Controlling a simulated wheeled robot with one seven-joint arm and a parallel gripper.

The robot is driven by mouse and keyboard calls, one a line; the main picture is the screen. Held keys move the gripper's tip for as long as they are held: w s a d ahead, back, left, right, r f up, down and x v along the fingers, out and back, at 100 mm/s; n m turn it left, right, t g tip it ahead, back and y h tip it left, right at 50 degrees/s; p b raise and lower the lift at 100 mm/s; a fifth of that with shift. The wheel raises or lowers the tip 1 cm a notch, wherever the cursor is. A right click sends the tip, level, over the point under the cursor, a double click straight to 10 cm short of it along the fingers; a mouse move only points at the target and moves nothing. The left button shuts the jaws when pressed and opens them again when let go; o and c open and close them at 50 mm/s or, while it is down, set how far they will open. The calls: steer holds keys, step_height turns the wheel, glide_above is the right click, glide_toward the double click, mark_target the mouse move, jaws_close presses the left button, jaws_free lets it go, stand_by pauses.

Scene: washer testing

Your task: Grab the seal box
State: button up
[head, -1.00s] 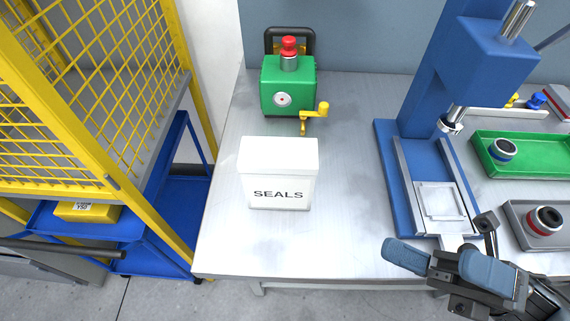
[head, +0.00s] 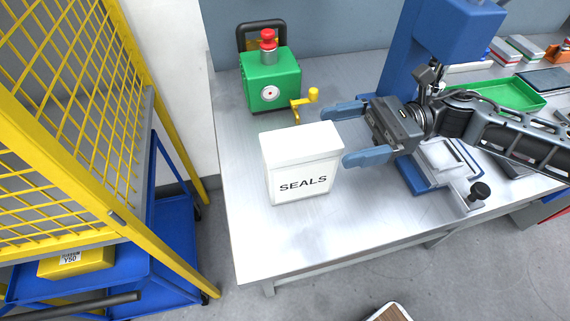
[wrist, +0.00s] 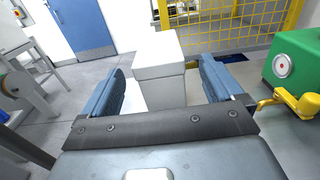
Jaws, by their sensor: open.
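The seal box (head: 302,174) is a white box with a lid, marked SEALS, standing upright on the metal table. It also shows in the wrist view (wrist: 160,72), ahead of and partly between the fingers. My gripper (head: 344,136) is open and empty at the right side of the box, its blue fingers pointing left toward it. In the head view the near fingertip is by the box's right edge and the far one is beyond its back right corner. I cannot tell whether either finger touches the box.
A green device (head: 272,80) with a red knob and yellow crank (head: 306,100) stands behind the box. A blue press (head: 432,50) stands behind my arm. A yellow mesh cage (head: 75,120) is left of the table. The table's front left is clear.

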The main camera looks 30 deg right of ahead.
mark_target(310, 144)
steer(key=x, duration=0.2)
steer(key=p+x, duration=0.1)
steer(key=x, duration=0.1)
steer(key=p+x, duration=0.1)
steer(key=x, duration=0.1)
steer(key=shift+a+f, duration=0.25)
steer(key=shift+f, duration=0.05)
steer(key=shift+c, duration=0.3)
steer(key=c, duration=1.6)
